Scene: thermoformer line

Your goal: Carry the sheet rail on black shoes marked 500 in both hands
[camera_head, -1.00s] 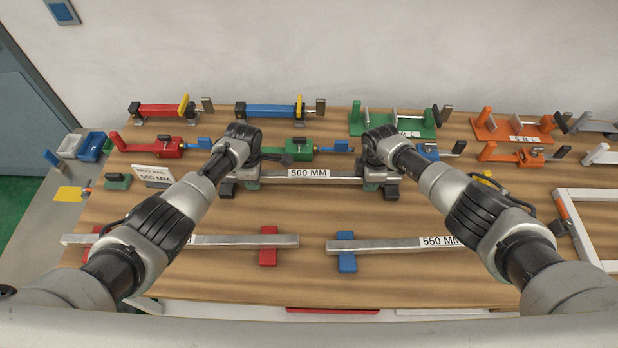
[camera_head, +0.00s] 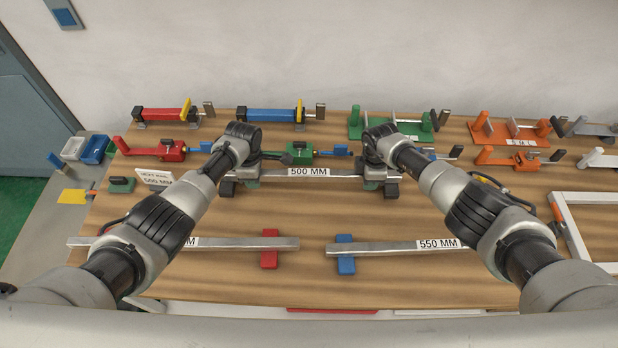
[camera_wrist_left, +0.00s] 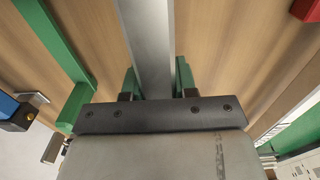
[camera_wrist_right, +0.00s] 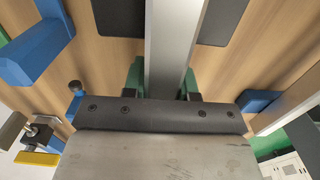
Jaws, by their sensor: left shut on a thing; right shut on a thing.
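The sheet rail marked 500 MM (camera_head: 335,172) is a pale metal bar lying level across the middle of the head view. My left gripper (camera_head: 249,178) is shut on it near the left end and my right gripper (camera_head: 372,178) near the right end. Black shoes show at its ends, the right one (camera_head: 391,189) clearer. The rail runs between the green fingertips in the left wrist view (camera_wrist_left: 148,45) and right wrist view (camera_wrist_right: 172,45). Black shoe pads (camera_wrist_right: 118,15) flank it in the right wrist view. Its height above the table is hard to tell.
In front lie a rail on red shoes (camera_head: 240,243) and a 550 MM rail on blue shoes (camera_head: 390,247). Behind are red (camera_head: 167,114) and blue (camera_head: 270,115) clamps and a green fixture (camera_head: 355,124). A sign (camera_head: 153,176) stands left; a white frame (camera_head: 590,228) lies right.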

